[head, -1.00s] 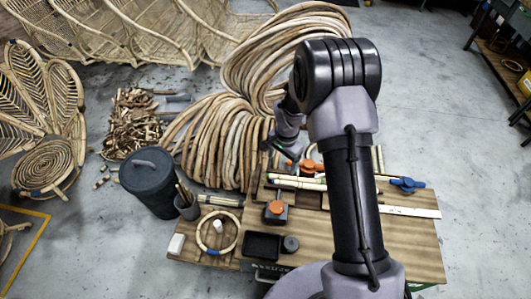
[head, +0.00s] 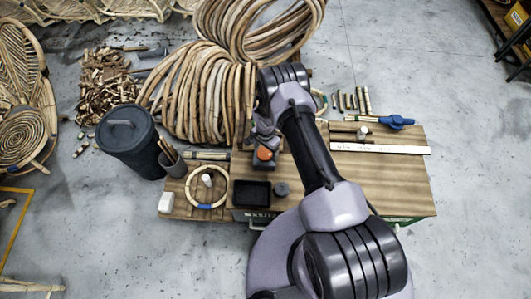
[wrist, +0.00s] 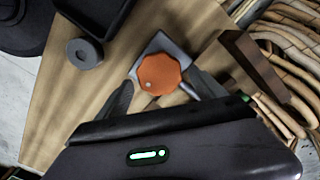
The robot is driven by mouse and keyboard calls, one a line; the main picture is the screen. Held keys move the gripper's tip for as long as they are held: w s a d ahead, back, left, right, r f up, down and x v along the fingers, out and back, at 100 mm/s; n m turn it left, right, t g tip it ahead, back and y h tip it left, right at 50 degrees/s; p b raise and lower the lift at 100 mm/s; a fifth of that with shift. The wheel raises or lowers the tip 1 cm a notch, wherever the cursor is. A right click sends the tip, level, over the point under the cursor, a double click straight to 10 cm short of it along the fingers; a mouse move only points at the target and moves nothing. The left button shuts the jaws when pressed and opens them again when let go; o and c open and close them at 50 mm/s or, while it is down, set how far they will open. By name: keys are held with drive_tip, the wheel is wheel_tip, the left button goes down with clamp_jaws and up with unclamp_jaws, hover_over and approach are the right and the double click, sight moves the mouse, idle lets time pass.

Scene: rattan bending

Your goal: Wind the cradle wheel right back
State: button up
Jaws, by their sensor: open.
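An orange lobed wheel (wrist: 160,73) with a small pale dot near its rim sits on a grey block (wrist: 162,44) in the wrist view. My gripper (wrist: 163,88) is open, with one dark finger on each side of the wheel. Whether the fingers touch the wheel cannot be told. In the head view my gripper (head: 265,138) is just above the wheel and mostly hidden.
A black tray (head: 252,206) and a dark round puck (head: 282,188) lie in front of the wheel. A rattan ring (head: 190,190) lies to the left. A dark brown block (wrist: 250,65) stands beside the wheel, near coiled rattan (head: 200,95).

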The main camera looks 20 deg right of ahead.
drive_tip(key=shift+f, duration=0.35)
drive_tip(key=c, duration=1.4)
drive_tip(key=shift+o, duration=0.2)
